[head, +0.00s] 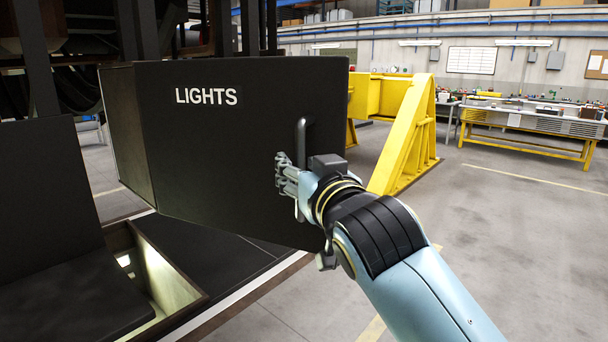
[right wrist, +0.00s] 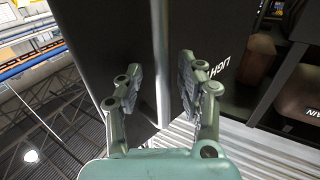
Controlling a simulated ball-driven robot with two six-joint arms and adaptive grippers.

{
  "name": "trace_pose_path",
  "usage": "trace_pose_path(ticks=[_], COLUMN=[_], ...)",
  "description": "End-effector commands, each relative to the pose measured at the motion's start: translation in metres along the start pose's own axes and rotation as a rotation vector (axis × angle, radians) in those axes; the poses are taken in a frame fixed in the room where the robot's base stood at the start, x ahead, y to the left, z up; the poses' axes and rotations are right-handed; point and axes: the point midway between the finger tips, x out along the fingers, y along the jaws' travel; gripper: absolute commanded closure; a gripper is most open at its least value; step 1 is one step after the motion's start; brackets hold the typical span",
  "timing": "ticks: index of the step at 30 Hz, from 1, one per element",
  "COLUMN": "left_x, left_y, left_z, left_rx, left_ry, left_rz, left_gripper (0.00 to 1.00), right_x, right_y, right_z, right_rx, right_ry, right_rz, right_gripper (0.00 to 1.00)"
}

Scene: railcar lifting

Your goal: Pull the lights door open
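The lights door (head: 210,140) is a dark panel with white LIGHTS lettering. It also shows in the right wrist view (right wrist: 215,40), with part of its lettering. I cannot tell whether it stands ajar. Its upright bar handle (head: 302,135) is near the door's right edge. My right gripper (head: 284,176) is at the handle's lower part. In the right wrist view the handle (right wrist: 160,60) runs between the two fingers of my gripper (right wrist: 160,85), with a gap showing on each side. The fingers look open. My left gripper is not in view.
A lit recess (head: 155,265) lies below the door at lower left, beside a dark panel (head: 55,220). A yellow stand (head: 408,135) is behind the door to the right. A workbench (head: 535,125) stands farther back. Grey floor (head: 515,235) at right is clear.

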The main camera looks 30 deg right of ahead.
Motion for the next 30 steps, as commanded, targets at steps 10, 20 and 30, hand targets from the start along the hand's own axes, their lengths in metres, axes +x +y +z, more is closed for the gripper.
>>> trace_pose_path(ticks=[10,20,30], left_x=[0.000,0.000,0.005], left_y=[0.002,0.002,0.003], left_z=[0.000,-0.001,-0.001], left_rx=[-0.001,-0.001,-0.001], left_ry=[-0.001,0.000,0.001], left_rz=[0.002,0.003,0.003], left_gripper=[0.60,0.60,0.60], right_x=[-0.009,-0.012,-0.005], right_y=[0.006,0.008,0.005], right_z=[-0.071,-0.092,-0.067], right_rx=[0.001,0.001,-0.012], right_ry=[0.010,0.006,-0.030], right_rz=[0.000,0.001,-0.008], right_gripper=[0.62,0.62,0.85])
